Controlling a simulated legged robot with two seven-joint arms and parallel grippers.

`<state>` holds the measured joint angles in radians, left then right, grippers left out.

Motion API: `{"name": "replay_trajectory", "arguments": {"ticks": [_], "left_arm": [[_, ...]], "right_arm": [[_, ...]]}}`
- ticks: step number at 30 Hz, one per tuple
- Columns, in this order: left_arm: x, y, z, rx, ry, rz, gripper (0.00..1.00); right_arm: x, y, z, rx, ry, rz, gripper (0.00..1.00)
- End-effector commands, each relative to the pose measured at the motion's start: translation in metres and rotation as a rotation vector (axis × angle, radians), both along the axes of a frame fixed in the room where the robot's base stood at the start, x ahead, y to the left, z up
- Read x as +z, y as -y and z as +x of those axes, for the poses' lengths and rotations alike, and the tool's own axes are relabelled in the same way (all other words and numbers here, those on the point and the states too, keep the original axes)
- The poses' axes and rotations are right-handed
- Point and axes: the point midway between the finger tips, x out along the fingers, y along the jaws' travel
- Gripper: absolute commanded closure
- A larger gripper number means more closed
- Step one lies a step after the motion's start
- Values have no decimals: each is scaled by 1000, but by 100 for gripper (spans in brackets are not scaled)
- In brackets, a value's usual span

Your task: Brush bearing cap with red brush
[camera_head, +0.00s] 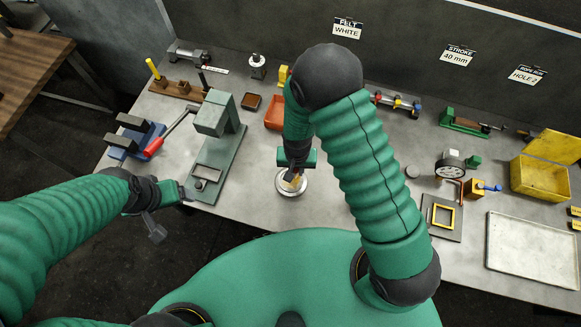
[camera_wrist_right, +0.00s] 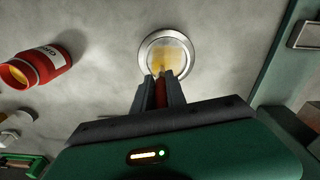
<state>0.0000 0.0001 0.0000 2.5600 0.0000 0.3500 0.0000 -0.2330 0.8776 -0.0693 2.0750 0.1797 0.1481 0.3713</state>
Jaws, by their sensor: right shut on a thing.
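The bearing cap (camera_head: 284,190) is a round, shallow metal piece lying on the bench in front of me. It also shows in the right wrist view (camera_wrist_right: 145,56), with a yellowish patch inside its rim. My right gripper (camera_head: 293,167) points down over the cap and is shut on the red brush (camera_wrist_right: 161,90). The brush's red handle shows between the fingers, and its tip is at or just above the yellowish inside; I cannot tell if it touches. My left gripper (camera_head: 168,212) is at the bench's front left edge; its jaw opening is unclear.
A red can (camera_wrist_right: 45,63) with a white label lies left of the cap in the wrist view. A green press (camera_head: 214,122) stands left of the cap. A yellow box (camera_head: 540,182), pale tray (camera_head: 533,252) and dial gauge (camera_head: 450,165) are at right.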

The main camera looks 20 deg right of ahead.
Motion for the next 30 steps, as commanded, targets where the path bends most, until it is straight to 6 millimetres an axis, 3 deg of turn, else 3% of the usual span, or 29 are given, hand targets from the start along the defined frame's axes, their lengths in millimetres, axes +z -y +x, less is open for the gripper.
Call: {"name": "replay_trajectory", "arguments": {"ticks": [15, 30], "left_arm": [[6, 0, 0, 0, 0, 0, 20], [3, 0, 0, 0, 0, 0, 20]], "right_arm": [[-2, -22, -32, 1, -4, -1, 100], [0, 0, 0, 1, 0, 0, 100]]}}
